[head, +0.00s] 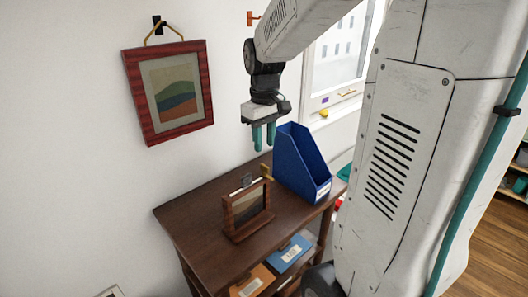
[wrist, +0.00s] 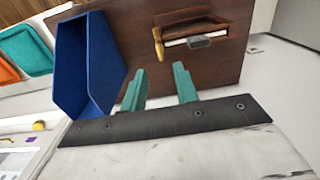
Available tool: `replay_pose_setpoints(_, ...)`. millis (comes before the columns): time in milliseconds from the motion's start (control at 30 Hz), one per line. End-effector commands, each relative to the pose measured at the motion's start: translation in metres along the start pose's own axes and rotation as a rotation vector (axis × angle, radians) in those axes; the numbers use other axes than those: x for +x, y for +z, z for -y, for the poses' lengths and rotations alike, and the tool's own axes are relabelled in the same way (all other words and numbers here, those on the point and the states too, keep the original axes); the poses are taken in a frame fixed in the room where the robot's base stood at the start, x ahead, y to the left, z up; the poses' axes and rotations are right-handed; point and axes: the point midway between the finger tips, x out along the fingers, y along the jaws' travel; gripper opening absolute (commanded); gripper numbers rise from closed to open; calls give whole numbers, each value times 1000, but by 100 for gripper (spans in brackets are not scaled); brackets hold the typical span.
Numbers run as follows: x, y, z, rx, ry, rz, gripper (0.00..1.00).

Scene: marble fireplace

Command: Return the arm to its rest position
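My gripper (head: 264,136) hangs fingers down above the back of the dark wooden table (head: 195,217), to the left of a blue magazine file (head: 291,165). In the wrist view my gripper's two green fingers (wrist: 160,88) stand apart with nothing between them. The gripper is open and empty, clear of the table top. The blue file also shows in the wrist view (wrist: 85,70), left of the fingers.
A small wooden frame stand (head: 245,212) stands on the table below my gripper. A red-framed picture (head: 137,100) hangs on the wall at left. A window (head: 340,55) is behind the arm. The table's lower shelf holds an orange item (head: 252,283) and a blue item (head: 288,254).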

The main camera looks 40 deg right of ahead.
Motion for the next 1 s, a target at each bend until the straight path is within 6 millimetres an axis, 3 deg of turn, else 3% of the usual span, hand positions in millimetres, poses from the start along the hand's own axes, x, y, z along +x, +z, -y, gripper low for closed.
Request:
replay_pose_setpoints(167,-8,0,0,0,0,-1,30)
replay_pose_setpoints(767,-7,3,1,42,-4,11,30)
replay_pose_setpoints(833,2,17,7,99,-18,48,30)
replay_pose_setpoints(1000,-6,60,45,174,-19,69,30)
